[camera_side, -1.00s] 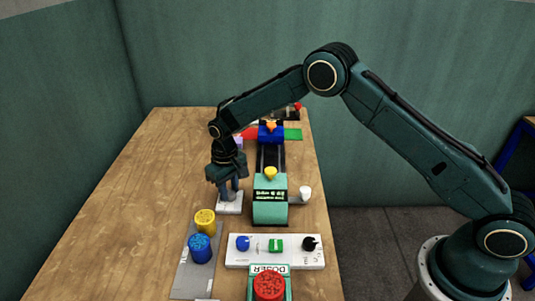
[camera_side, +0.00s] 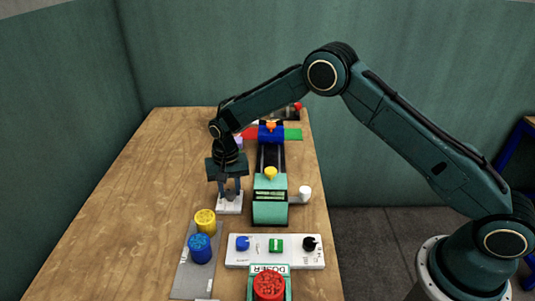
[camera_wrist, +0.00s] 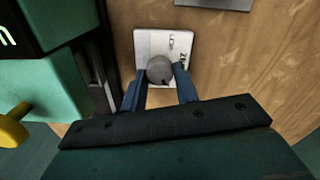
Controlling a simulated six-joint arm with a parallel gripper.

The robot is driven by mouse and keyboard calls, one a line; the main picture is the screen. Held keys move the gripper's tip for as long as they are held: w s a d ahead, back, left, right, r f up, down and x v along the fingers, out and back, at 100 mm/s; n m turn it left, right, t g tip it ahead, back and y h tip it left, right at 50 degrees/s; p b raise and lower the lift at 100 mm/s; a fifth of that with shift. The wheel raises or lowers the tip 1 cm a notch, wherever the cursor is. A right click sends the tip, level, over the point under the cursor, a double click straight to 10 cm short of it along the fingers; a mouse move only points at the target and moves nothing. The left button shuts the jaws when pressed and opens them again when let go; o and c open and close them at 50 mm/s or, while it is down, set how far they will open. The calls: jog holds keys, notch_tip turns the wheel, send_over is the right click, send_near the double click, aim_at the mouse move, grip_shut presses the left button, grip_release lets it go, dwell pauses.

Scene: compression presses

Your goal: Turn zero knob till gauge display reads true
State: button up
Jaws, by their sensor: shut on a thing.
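The zero knob is a round grey knob (camera_wrist: 160,69) with a dark mark near its lower edge. It stands on a white plate (camera_wrist: 146,42) with small dark print, which also shows in the side view (camera_side: 229,209). My gripper (camera_side: 230,194) points down over the plate, its two blue-grey fingers shut on the knob from both sides. The gauge is a green housing (camera_side: 270,211) right of the plate, with a dark display (camera_side: 270,195) showing green marks too small to read.
A yellow knob (camera_side: 271,173) tops the gauge's far side, and a white handle (camera_side: 304,193) sticks out right. Nearer stand yellow (camera_side: 205,222) and blue (camera_side: 199,248) canisters, a white control panel (camera_side: 260,251) and a red-topped doser (camera_side: 269,286). The table's left is clear.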

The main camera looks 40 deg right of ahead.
aim_at(230, 191)
dwell(0.3)
jog(key=o, duration=1)
jog(key=shift+r, duration=0.1)
jog(key=shift+r, duration=6.8)
jog(key=shift+r, duration=0.1)
